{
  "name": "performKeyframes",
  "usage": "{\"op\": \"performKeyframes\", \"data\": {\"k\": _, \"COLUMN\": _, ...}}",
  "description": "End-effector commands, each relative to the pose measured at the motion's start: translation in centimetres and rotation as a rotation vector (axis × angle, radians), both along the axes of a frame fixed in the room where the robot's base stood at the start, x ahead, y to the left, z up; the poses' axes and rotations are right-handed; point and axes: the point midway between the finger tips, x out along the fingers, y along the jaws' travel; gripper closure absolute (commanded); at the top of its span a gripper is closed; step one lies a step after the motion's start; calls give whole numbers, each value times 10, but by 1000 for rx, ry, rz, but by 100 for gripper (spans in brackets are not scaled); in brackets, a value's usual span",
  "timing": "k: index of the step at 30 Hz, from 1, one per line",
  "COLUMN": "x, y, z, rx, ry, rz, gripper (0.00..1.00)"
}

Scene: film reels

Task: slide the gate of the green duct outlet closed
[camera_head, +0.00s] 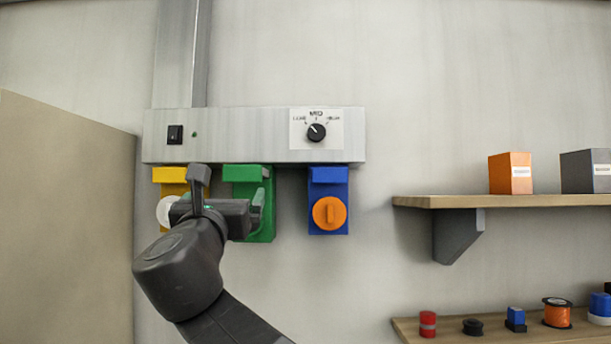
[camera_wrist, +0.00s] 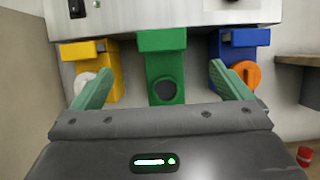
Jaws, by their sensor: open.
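The green duct outlet (camera_wrist: 165,65) is straight ahead in the wrist view, with a projecting green top piece (camera_wrist: 162,40) and a dark round spot (camera_wrist: 164,91) low on its face. In the head view the green outlet (camera_head: 262,228) hangs under a grey box, its left part hidden behind my arm. I cannot tell for certain which part is its gate. My gripper (camera_wrist: 161,70) is open and empty, its two green fingers spread to either side of the green outlet. I cannot tell whether they touch anything.
A yellow outlet (camera_wrist: 84,57) with a white disc is on the left, and a blue outlet (camera_head: 327,175) with an orange knob (camera_head: 330,213) on the right. The grey box (camera_head: 240,137) carries a switch and dial. Two shelves (camera_head: 500,201) (camera_head: 480,337) stand right; a beige panel (camera_head: 65,220) stands left.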

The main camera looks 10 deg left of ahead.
Motion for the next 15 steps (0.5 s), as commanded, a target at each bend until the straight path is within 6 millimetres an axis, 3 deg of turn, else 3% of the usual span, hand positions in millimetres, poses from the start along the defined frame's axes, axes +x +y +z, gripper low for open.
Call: {"op": "performKeyframes", "data": {"k": 15, "x": 91, "y": 20, "z": 40, "rx": 1, "ry": 4, "rz": -5, "gripper": 2}}
